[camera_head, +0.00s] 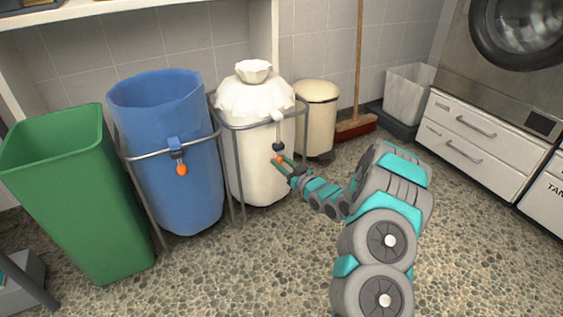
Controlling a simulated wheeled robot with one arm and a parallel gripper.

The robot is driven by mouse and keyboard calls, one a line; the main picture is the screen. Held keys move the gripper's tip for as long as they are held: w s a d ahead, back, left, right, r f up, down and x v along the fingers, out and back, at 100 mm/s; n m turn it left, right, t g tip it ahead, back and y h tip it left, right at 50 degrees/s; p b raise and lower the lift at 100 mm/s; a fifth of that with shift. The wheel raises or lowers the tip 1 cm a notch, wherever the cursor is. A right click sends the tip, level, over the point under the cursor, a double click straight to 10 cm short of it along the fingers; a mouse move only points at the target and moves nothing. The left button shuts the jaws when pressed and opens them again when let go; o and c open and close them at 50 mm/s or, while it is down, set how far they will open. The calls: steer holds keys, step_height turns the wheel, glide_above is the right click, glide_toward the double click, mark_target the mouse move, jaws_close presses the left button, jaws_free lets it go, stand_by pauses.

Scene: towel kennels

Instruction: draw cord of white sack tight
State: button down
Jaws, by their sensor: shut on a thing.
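The white sack (262,176) stands upright in a metal frame, in the middle of the camera_head view. Its neck is gathered, with a small ruffled top (253,70) above it. A cord with a dark toggle (278,147) hangs down the front right of the sack and ends in an orange bead (279,159). My gripper (281,162) is at the orange bead, in front of the sack, and is shut on it. The fingertips are small in this view.
A blue sack (165,110) with its own orange bead (182,169) stands in a frame to the left, its mouth open. A green bin (75,190) is further left. A cream pedal bin (316,120) and a broom (357,125) stand behind right. The floor in front is clear.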

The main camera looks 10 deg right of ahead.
steer(key=c, duration=0.8)
jaws_free()
steer(key=shift+d+f, duration=0.1)
steer(key=shift+f, duration=0.2)
steer(key=shift+c, duration=0.2)
steer(key=o, duration=0.3)
steer(key=shift+r, duration=0.1)
steer(key=shift+o, duration=0.2)
steer(key=shift+s, duration=0.1)
steer(key=v, duration=0.7)
steer(key=shift+s+p, duration=0.3)
steer(key=shift+p, duration=0.1)
steer(key=shift+d, duration=0.1)
